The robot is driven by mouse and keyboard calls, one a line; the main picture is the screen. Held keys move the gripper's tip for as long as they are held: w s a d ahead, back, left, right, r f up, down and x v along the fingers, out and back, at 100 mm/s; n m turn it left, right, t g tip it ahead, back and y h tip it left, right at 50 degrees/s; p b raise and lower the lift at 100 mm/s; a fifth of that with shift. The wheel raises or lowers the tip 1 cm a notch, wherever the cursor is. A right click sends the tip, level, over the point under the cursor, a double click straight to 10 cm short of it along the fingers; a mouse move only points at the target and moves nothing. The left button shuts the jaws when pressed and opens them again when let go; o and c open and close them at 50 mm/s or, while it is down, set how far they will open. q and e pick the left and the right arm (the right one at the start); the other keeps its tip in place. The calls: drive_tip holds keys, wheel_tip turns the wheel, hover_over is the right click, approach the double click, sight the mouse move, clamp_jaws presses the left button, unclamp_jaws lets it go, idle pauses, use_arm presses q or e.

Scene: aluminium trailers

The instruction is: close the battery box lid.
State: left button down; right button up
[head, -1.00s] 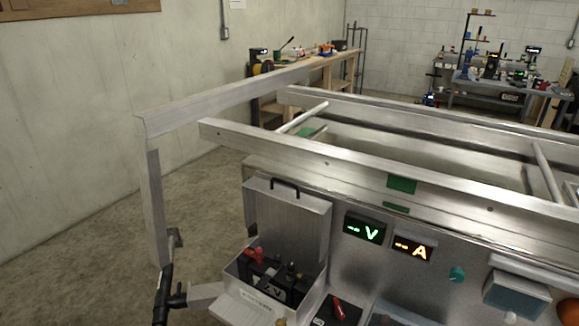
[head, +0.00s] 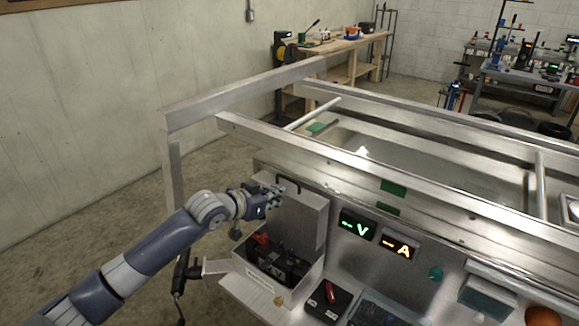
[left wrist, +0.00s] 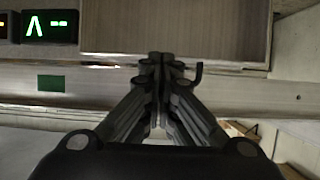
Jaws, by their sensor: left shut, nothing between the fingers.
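The battery box (head: 256,285) is an aluminium box at the lower middle of the head view. Its lid (head: 302,222) stands open and upright at the back, with a dark handle (head: 289,182) on its top edge. A black battery with a red terminal cap (head: 262,240) sits inside. My left gripper (head: 274,196) is shut and empty at the lid's upper left, near the handle. In the left wrist view the shut fingers (left wrist: 162,62) overlap the lid's edge (left wrist: 180,30), beside the dark hook-shaped handle (left wrist: 198,74). I cannot tell whether they touch it. My right gripper is not in view.
Lit V (head: 358,226) and A (head: 400,244) displays are on the panel right of the box. A black device with a red part (head: 328,300) lies right of the box. Trailer rails (head: 350,160) run behind the lid. Open floor lies to the left.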

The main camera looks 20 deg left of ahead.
use_arm(q)
wheel_tip(320, 180, up, 9)
drive_tip(key=w+a+t, duration=0.1)
drive_tip(key=w, duration=0.1)
drive_tip(key=p, duration=0.3)
hover_over(287, 178)
drive_tip(key=w+d, duration=0.1)
drive_tip(key=w, duration=0.2)
wheel_tip(287, 178, down, 3)
drive_tip(key=shift+s, duration=0.15)
drive_tip(key=shift+f+p, duration=0.2)
drive_tip(key=shift+p, duration=0.2)
drive_tip(key=shift+s+a+f+p, duration=0.25)
drive_tip(key=shift+s+f+p, duration=0.4)
drive_tip(key=shift+s+p, duration=0.15)
drive_tip(key=shift+s+a+f, duration=0.25)
drive_tip(key=shift+s, duration=0.3)
drive_tip(key=shift+s+h, duration=0.1)
drive_tip(key=shift+h, duration=0.2)
drive_tip(key=shift+f, duration=0.2)
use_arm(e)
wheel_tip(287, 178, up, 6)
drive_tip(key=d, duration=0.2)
